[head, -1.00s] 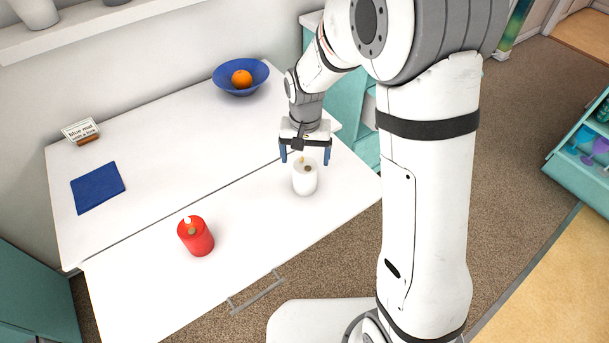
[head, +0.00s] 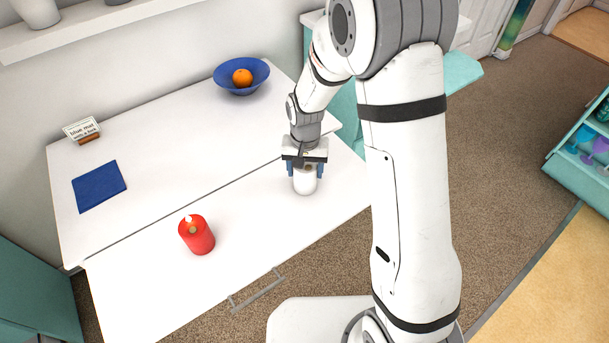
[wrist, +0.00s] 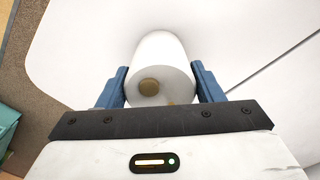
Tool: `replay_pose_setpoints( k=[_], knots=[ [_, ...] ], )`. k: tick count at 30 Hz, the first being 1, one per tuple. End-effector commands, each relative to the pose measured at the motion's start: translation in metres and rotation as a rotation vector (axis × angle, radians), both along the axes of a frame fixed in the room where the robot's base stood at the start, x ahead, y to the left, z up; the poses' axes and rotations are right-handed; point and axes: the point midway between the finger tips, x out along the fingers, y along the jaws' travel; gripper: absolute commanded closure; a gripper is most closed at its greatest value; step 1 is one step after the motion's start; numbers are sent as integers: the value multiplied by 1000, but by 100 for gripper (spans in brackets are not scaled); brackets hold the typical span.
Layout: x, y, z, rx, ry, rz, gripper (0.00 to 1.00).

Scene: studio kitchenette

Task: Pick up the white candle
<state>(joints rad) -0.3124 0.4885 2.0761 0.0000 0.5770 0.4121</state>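The white candle (head: 305,185) stands upright on the white table, towards its right end. My gripper (head: 305,173) is over it from above, with one blue finger on each side. In the wrist view the candle (wrist: 160,58) fills the space between the two fingers (wrist: 161,88), and both appear to touch its sides. The candle's base still appears to rest on the table. Its top is partly hidden by my gripper in the head view.
A red candle (head: 197,235) stands on the table to the left. A blue mat (head: 99,186) and a small sign (head: 82,130) lie farther left. A blue bowl (head: 228,80) with an orange (head: 242,77) is at the back. The white table (head: 150,275) is otherwise clear.

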Motion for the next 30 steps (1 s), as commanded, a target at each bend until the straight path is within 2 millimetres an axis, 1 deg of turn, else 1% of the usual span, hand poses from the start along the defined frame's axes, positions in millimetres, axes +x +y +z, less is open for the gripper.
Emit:
replay_pose_setpoints(
  k=[1,2,10,17,19,23,30],
  knots=[
    [0,0,0,0,0,0,44],
    [0,0,0,0,0,0,46],
    [0,0,0,0,0,-1,68],
    [0,0,1,0,-1,-1,70],
    [1,0,5,1,-2,-1,70],
    [1,0,24,1,-6,-1,70],
    [1,-1,72,1,-6,-2,70]
  ],
)
